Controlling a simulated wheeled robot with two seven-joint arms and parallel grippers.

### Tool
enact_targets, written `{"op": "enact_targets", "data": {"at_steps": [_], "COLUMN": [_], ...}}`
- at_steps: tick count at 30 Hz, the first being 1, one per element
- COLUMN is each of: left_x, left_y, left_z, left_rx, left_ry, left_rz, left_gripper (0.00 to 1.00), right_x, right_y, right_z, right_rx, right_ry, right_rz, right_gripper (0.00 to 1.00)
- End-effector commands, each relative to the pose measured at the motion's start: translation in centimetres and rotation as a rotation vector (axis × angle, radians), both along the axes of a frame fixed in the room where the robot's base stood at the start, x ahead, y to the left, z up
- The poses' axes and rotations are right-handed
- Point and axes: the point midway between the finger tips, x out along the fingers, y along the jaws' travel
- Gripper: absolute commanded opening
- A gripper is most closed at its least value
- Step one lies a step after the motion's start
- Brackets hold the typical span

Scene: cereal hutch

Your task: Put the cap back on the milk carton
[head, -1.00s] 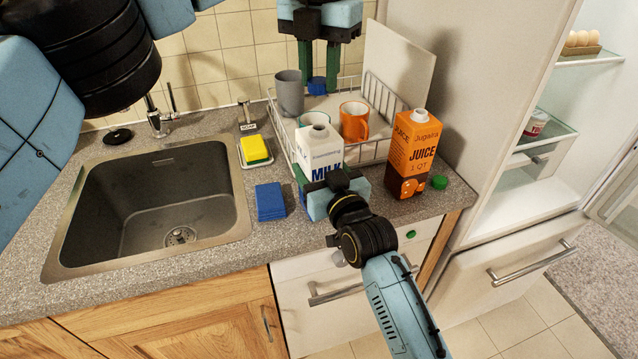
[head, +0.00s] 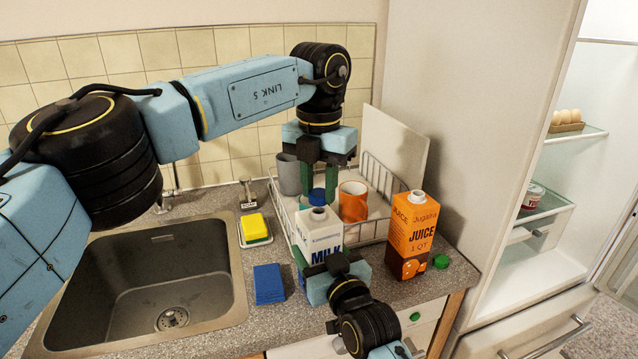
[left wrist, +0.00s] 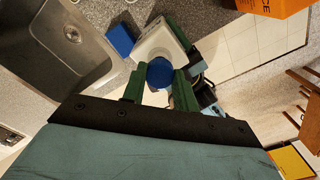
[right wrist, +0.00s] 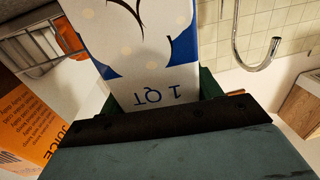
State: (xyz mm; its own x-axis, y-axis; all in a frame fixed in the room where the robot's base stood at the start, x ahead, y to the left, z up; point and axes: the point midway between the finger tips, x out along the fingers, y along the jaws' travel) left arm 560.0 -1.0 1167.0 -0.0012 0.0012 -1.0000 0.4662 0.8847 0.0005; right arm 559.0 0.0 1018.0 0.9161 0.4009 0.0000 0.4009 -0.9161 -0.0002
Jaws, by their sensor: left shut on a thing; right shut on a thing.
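The white and blue milk carton (head: 318,240) stands upright on the counter, its open spout (head: 320,214) showing. My right gripper (head: 333,280) is shut on its lower part; the right wrist view shows the carton (right wrist: 145,50) between the fingers. My left gripper (head: 318,180) points down, shut on the blue cap (head: 317,197). In the head view the cap appears just above and behind the spout, and the spout's mouth looks uncovered. In the left wrist view the cap (left wrist: 160,72) overlaps the carton's top (left wrist: 158,42) and the spout is hidden.
An orange juice carton (head: 409,240) stands right of the milk, a green cap (head: 441,261) beside it. Behind is a dish rack (head: 375,233) with a grey cup (head: 289,174) and an orange mug (head: 353,201).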

Motion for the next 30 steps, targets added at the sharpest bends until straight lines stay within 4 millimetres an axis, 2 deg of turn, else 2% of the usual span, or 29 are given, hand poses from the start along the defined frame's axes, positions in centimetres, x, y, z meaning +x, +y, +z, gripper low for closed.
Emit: {"op": "enact_targets", "data": {"at_steps": [11,30], "left_x": [0.0,0.0], "left_y": [0.0,0.0], "left_z": [-1.8,-1.9], "left_rx": [0.0,0.0], "left_ry": [0.0,0.0], "left_rz": [-0.001,0.0], "left_gripper": [0.08,0.08], "right_x": [0.0,0.0], "right_y": [0.0,0.0], "right_z": [-0.1,-0.1], "right_rx": [-0.001,-0.003], "right_ry": [0.001,0.001], "right_rz": [0.0,0.0], "right_gripper": [0.23,0.23]}}
